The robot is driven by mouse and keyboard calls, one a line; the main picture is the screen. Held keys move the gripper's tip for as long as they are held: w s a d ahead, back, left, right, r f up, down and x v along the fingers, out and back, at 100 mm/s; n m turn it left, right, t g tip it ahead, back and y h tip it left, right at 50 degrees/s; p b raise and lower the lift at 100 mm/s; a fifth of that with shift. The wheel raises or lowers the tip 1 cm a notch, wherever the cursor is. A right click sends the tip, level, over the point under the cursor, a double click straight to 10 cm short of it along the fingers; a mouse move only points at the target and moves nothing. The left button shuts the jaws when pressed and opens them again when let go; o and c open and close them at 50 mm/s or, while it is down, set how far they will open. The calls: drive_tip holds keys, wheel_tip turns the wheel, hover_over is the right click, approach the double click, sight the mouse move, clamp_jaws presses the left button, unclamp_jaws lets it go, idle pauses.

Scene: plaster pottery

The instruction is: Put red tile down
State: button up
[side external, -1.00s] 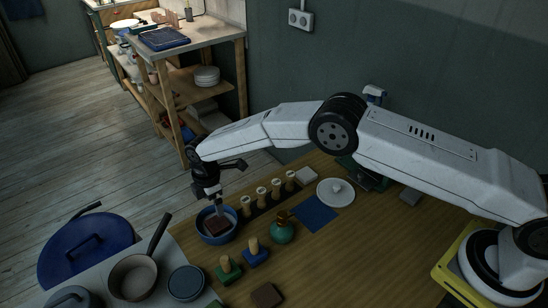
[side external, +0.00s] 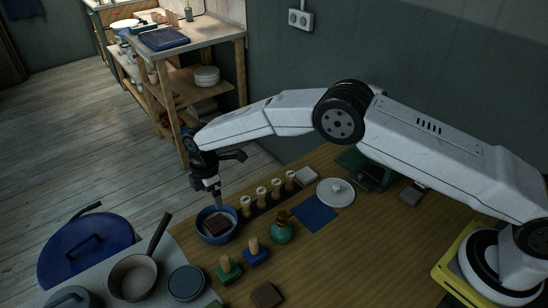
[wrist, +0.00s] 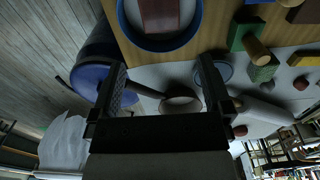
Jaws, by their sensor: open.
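The red tile (side external: 216,224) is dark red and lies inside the blue bowl (side external: 204,236) near the table's far left edge. In the wrist view, part of the tile (wrist: 165,14) shows at the top inside the bowl's blue rim (wrist: 150,44). My gripper (side external: 217,199) is just above the bowl, pointing down, with its jaws apart and nothing between them. In the wrist view my gripper (wrist: 164,80) shows both fingers apart, clear of the tile.
Stamps with pale handles (side external: 262,193) stand in a row right of the bowl. A green-blue vase (side external: 282,232), a green stamp (side external: 228,269) and a blue stamp (side external: 255,254) are nearby. A brown tile (side external: 266,295) lies in front. A blue mat (side external: 314,215) is bare.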

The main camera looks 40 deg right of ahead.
drive_tip(key=s+d+r+m+t, duration=0.1)
drive_tip(key=s+d+r+m, duration=0.4)
drive_tip(key=d, duration=0.3)
drive_tip(key=s+d+r+m, duration=0.4)
drive_tip(key=d+r, duration=0.3)
drive_tip(key=s+d+r+m, duration=0.1)
drive_tip(key=s+d+m, duration=0.3)
drive_tip(key=s, duration=0.5)
drive_tip(key=s+d+r+m+t, duration=0.1)
drive_tip(key=s+d+m, duration=0.4)
drive_tip(key=s, duration=0.5)
drive_tip(key=shift+s+d+t, duration=0.2)
drive_tip(key=shift+d+t, duration=0.05)
drive_tip(key=shift+t, duration=0.05)
